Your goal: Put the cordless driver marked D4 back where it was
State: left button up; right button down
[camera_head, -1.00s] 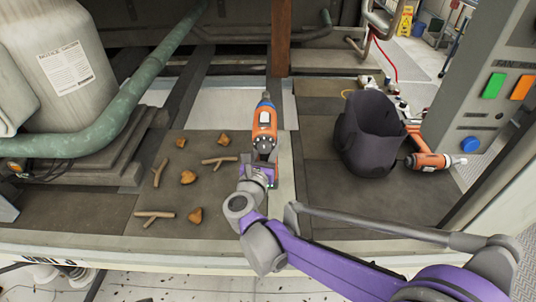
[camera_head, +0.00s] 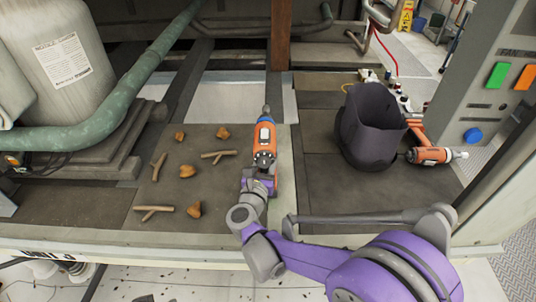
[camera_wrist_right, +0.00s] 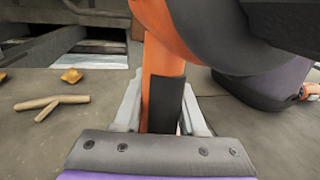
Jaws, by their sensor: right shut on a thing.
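My right gripper (camera_head: 261,176) is shut on an orange and dark cordless driver (camera_head: 264,154), its bit end pointing away from me over the middle of the deck. In the right wrist view the gripper's fingers (camera_wrist_right: 160,122) close around the driver's orange and black handle (camera_wrist_right: 160,68). I cannot read a marking on it. A second orange driver (camera_head: 428,155) lies on its side right of a dark open tool bag (camera_head: 372,128); its marking is also unreadable. My left gripper is not in view.
Sticks (camera_head: 154,210) and brown lumps (camera_head: 187,171) lie scattered on the deck left of the held driver. A green pipe (camera_head: 110,118) and grey tank (camera_head: 60,60) stand at left. A cabinet with coloured buttons (camera_head: 498,75) is at right. The deck before the bag is clear.

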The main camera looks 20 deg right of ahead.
jog(key=shift+c, duration=2.4)
grip_release()
jog(key=shift+f, duration=0.1)
jog(key=shift+s+r, duration=0.1)
jog(key=shift+r, duration=0.1)
jog(key=b+v, duration=0.1)
jog(key=v, duration=1.1)
jog(key=shift+f, duration=0.1)
